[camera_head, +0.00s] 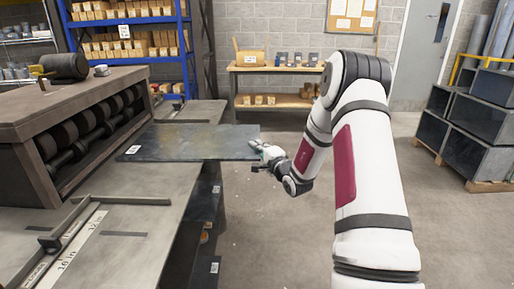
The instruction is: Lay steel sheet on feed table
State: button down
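The steel sheet (190,143) is a dark, flat, thin plate with a small white label near its left end. It lies roughly level at the feed table (125,245), with its left part over the table and its right part sticking out past the table's right edge. I cannot tell whether its underside touches the table. My gripper (260,153) is at the sheet's right edge and appears shut on it; the fingertips are small and partly hidden.
A roller machine (95,125) stands left of the sheet. A stop bar and ruler (75,245) lie on the table's near left. Shelves (130,45) and a workbench (275,80) stand behind. Dark metal boxes (475,145) are at right. The floor (270,240) between is clear.

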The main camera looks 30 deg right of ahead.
jog(key=shift+f, duration=0.1)
jog(key=c, duration=1.8)
grip_release()
